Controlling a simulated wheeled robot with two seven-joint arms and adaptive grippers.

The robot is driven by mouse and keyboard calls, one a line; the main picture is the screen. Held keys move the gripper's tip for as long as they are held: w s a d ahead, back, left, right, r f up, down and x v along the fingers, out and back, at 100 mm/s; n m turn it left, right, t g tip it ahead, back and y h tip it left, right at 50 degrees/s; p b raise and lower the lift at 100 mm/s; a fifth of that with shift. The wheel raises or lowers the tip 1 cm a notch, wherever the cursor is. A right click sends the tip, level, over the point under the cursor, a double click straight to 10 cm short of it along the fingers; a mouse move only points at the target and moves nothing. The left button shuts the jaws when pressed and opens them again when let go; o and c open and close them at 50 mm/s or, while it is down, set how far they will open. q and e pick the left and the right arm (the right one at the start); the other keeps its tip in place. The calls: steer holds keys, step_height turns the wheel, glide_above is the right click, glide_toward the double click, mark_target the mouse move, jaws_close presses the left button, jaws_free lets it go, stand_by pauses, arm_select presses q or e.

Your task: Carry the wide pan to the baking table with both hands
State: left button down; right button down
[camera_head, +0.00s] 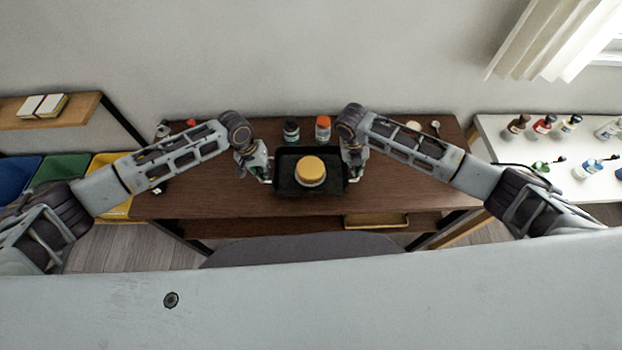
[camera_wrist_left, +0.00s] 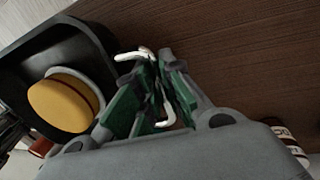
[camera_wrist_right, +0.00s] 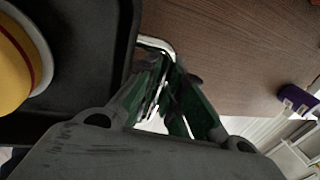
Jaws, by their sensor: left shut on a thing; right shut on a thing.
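The wide pan (camera_head: 291,188) is black and rectangular, with pale wire handles at its two short ends. A yellow-topped round item with a light rim (camera_head: 310,170) sits inside it. The pan is at the brown wooden table (camera_head: 220,200); I cannot tell whether it rests on the top or hangs just above it. My left gripper (camera_head: 265,177) is shut on the left handle, which also shows in the left wrist view (camera_wrist_left: 133,54). My right gripper (camera_head: 350,177) is shut on the right handle, seen in the right wrist view (camera_wrist_right: 158,44).
Two small jars, one with a dark lid (camera_head: 291,131) and one with an orange lid (camera_head: 323,128), stand behind the pan. A yellow tray (camera_head: 376,220) lies on the lower shelf. A white table (camera_head: 500,150) with bottles is at right. Coloured bins (camera_head: 62,170) stand at left.

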arm_select(q)
steer(key=shift+a+f, duration=0.1)
steer(key=shift+f, duration=0.05)
arm_select(e)
steer(key=shift+w+d+f, duration=0.1)
